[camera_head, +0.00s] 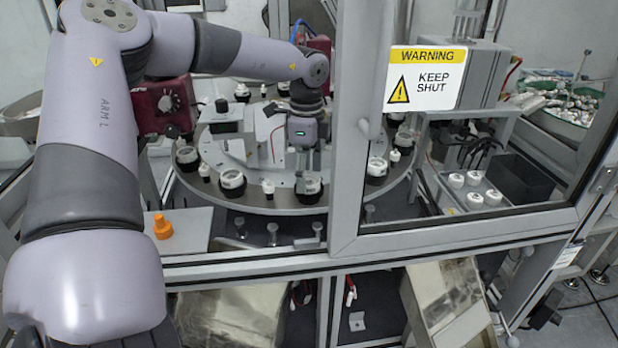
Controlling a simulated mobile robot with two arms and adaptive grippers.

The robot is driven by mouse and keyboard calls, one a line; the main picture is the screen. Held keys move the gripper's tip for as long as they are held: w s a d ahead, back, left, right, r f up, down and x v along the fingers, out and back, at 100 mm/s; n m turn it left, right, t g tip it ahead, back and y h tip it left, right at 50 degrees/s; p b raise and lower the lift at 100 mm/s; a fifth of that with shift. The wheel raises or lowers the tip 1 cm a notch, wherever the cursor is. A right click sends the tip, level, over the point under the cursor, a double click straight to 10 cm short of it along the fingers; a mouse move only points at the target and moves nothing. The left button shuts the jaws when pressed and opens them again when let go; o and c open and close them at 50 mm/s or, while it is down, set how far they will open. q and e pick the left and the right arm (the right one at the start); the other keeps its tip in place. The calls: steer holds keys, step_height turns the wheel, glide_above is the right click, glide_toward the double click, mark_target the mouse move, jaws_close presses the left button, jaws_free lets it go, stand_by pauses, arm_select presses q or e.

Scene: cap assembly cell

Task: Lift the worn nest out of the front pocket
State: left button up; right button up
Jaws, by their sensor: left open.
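A round grey dial plate (285,203) carries several black-and-white nests around its rim. One nest (309,190) sits at the front edge, directly below my left gripper (308,172). My left gripper points down and is open, its fingers just above or around this nest; the small view does not show whether they touch it. The gripper partly hides the nest and its pocket. Another nest (232,182) sits to the left and one (376,168) to the right. I cannot tell wear on any nest. My right gripper is out of view.
A framed door with a warning sign (427,78) stands right of my arm. An orange part (162,228) stands on a plate (186,232) at the front left. A red unit (166,103) is at the left. White caps (474,200) lie on the right. The frame's front rail (250,267) runs below.

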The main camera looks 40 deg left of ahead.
arm_select(q)
steer(key=shift+f, duration=0.45)
steer(key=shift+c, duration=0.9)
steer(key=c, duration=1)
steer(key=shift+r, duration=0.1)
